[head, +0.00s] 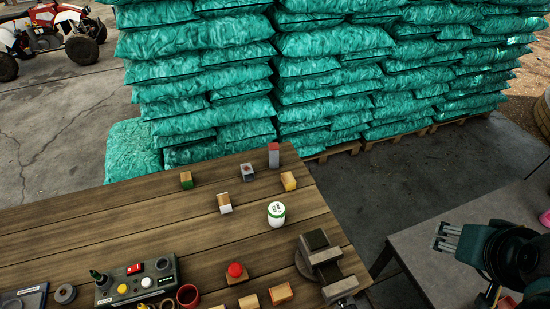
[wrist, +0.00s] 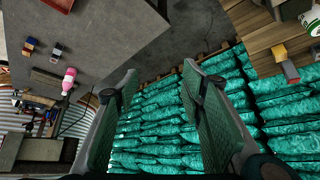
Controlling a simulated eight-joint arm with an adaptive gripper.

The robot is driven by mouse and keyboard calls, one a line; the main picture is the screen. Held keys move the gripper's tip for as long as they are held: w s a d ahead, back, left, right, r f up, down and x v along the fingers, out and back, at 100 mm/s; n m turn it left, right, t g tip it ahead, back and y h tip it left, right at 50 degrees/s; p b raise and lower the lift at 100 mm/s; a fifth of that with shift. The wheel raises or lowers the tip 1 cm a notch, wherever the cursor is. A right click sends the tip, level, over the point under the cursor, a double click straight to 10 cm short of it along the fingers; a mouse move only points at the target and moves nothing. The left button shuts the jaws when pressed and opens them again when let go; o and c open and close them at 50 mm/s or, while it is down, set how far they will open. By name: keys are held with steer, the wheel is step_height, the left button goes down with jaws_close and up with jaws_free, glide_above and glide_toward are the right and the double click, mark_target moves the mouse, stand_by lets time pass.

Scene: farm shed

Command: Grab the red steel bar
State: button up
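The red steel bar (head: 274,156) stands upright near the far right corner of the wooden table (head: 100,222); its upper part is red and its lower part grey. My gripper (head: 447,237) is well to the right of the bar, over the grey table. It is open and empty, with its fingers spread in the wrist view (wrist: 160,72).
A yellow-ended block (head: 289,181), a grey block (head: 248,172) and a white bottle (head: 276,214) stand near the bar. A vise (head: 322,262) sits at the table's right edge. Stacked teal sacks (head: 200,80) rise behind. A gap separates the wooden table from the grey table (head: 425,262).

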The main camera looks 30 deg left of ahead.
steer(key=shift+r, duration=0.15)
stand_by(0.7)
steer(key=w+a+r+m+g, duration=0.2)
steer(key=w+a+r+m, duration=0.1)
steer(key=w+a+r, duration=0.75)
steer(key=w+a+r+m+g+p, duration=0.15)
steer(key=w+a+r, duration=0.25)
steer(key=w+a, duration=0.4)
steer(key=m+g+h+p, duration=0.1)
steer(key=m+g+h, duration=0.15)
steer(key=m, duration=0.45)
glide_above(273, 146)
steer(key=s+a+f+x, duration=0.1)
steer(key=a+x, duration=0.1)
steer(key=x, duration=0.7)
steer(key=shift+y, duration=0.45)
step_height(273, 146, down, 23)
steer(key=shift+f, duration=0.45)
